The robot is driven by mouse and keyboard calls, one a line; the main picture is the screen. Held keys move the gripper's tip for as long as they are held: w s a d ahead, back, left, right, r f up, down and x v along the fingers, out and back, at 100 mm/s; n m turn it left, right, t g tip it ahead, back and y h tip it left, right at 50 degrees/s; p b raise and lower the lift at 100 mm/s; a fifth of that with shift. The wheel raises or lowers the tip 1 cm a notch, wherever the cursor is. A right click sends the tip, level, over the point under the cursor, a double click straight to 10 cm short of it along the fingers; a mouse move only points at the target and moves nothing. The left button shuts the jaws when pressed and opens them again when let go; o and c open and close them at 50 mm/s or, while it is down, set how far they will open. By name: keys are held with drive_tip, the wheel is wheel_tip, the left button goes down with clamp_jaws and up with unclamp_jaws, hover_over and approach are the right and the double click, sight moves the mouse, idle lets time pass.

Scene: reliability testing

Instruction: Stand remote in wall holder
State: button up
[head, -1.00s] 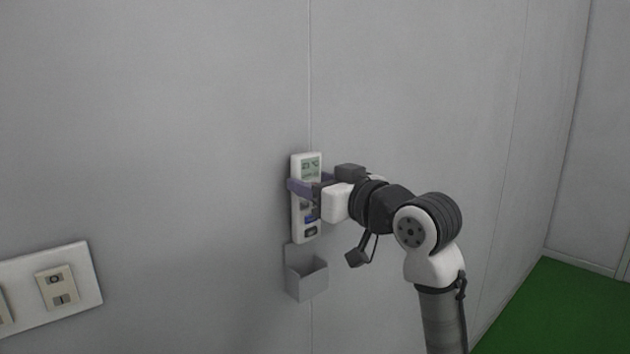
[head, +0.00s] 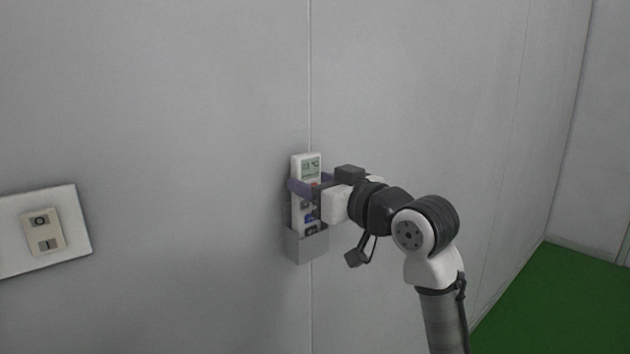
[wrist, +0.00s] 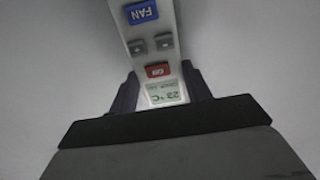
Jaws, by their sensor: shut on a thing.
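The white remote (head: 304,166) stands upright against the wall in the head view, its small screen at the top. Its lower end is inside the grey wall holder (head: 308,246), hidden behind the holder's front. My gripper (head: 307,188) is shut on the remote's upper part, with its fingers on either side. In the wrist view the remote (wrist: 155,47) runs up from between the fingers of my gripper (wrist: 160,92), with the screen nearest and a red and a blue button farther away. The holder cannot be made out in the wrist view.
A white wall plate with a beige switch panel (head: 43,232) is at the left of the head view. The grey wall around the holder is bare. A green floor (head: 545,300) shows at the lower right.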

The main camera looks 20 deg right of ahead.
drive_tip(key=shift+f, duration=0.25)
drive_tip(key=o, duration=1.2)
drive_tip(key=b+v, duration=0.3)
drive_tip(key=v, duration=1)
drive_tip(key=shift+s+d+r, duration=0.1)
drive_tip(key=shift+s, duration=0.3)
